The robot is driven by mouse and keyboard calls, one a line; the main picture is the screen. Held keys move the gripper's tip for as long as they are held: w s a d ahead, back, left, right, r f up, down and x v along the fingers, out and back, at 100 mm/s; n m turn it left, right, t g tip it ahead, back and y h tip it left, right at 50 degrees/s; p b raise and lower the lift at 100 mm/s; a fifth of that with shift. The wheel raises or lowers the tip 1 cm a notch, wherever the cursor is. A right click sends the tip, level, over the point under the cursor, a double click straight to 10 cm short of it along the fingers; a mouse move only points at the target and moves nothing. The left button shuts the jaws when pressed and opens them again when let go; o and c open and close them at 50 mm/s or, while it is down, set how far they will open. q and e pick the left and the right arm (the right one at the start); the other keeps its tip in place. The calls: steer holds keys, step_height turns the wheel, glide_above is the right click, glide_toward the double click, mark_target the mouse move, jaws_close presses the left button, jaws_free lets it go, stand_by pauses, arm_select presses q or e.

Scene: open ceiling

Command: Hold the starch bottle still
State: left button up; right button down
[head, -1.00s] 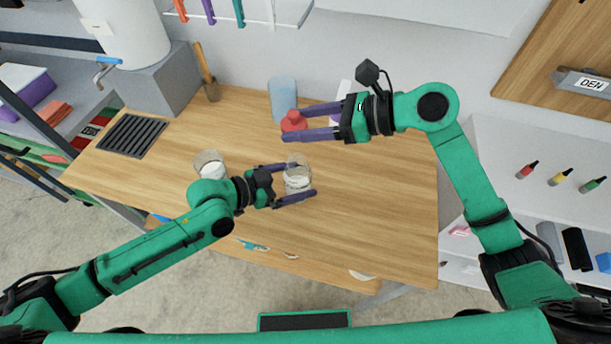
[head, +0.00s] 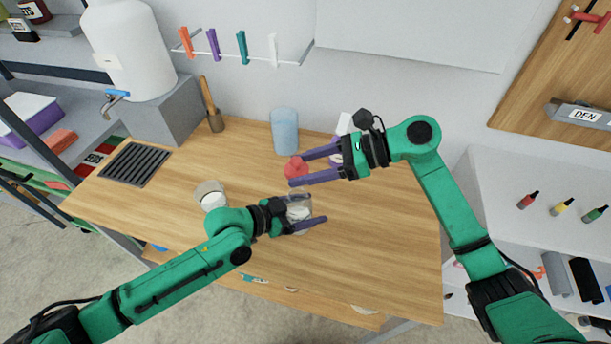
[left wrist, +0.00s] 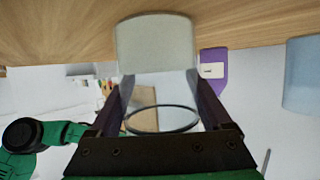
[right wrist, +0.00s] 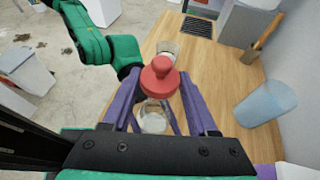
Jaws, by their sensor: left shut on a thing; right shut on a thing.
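The starch bottle (head: 299,208) is a clear glass jar with pale contents in its lower part, near the table's middle. My left gripper (head: 312,207) is shut around its sides; the open rim shows in the left wrist view (left wrist: 160,118). My right gripper (head: 297,169) is shut on a red stopper (head: 294,167), which also shows in the right wrist view (right wrist: 160,78). There the stopper covers part of the jar (right wrist: 153,120). The stopper looks apart from the jar and higher; the exact gap is hard to tell.
A second glass with white contents (head: 210,196) stands left of the jar on the wooden table (head: 370,260). A blue translucent cup (head: 285,132) stands at the back. A purple bottle with a white label (left wrist: 213,70) is partly hidden behind my right gripper in the head view. The table's right side is clear.

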mark_target(300, 190)
arm_select(q)
steer(key=shift+w, duration=0.1)
arm_select(e)
steer(key=shift+f+n+g, duration=0.4)
steer(key=shift+f, duration=0.2)
step_height(300, 190, down, 2)
steer(key=shift+s, duration=0.1)
steer(key=shift+f, duration=0.75)
steer(key=shift+f, duration=1.05)
stand_by(1.4)
steer(key=shift+c, duration=0.5)
jaws_free()
steer(key=shift+o, duration=0.5)
steer(key=shift+r, duration=3.05)
